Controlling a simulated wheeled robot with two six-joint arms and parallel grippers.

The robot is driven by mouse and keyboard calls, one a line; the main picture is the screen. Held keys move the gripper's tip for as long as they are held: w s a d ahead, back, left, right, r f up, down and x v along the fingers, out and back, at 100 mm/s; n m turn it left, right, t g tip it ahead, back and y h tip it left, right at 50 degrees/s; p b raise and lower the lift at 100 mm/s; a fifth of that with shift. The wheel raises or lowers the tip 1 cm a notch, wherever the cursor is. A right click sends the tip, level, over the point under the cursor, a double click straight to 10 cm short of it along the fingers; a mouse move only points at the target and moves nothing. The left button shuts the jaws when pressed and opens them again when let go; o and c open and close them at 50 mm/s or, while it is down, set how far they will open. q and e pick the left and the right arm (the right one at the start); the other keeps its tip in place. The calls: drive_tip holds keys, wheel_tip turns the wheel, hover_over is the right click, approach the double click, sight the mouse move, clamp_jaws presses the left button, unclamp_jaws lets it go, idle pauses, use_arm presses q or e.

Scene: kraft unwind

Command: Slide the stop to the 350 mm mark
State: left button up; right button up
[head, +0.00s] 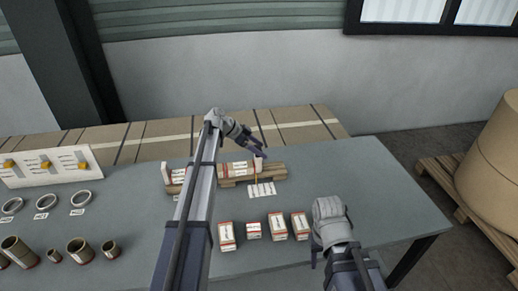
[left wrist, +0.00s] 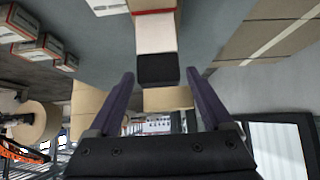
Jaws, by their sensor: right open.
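The stop (head: 258,164), a small white and red block with a yellow strip below it, stands at the right part of a brown rail (head: 274,173) on the table. My left gripper (head: 262,151) is over the stop. In the left wrist view a white block with a black end (left wrist: 156,50), apparently the stop, lies between the spread fingers of my left gripper (left wrist: 159,80), with a gap on each side. The scale marks are too small to read. My right gripper (head: 328,238) is open and empty over the table's front right.
Several small white and red boxes (head: 276,227) stand in front of the rail. A marked white card (head: 262,189) lies beside it. Rings (head: 47,199), brown tubes (head: 77,249) and a white panel (head: 45,166) are at the left. The table's right side (head: 375,180) is clear.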

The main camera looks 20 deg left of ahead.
use_arm(q)
drive_tip(key=p+v, duration=0.5)
drive_tip(key=v, duration=0.2)
drive_tip(key=shift+a+r, duration=0.25)
use_arm(e)
wheel_tip(320, 180, up, 6)
drive_tip(key=shift+f, duration=0.25)
use_arm(q)
drive_tip(key=shift+s, duration=0.15)
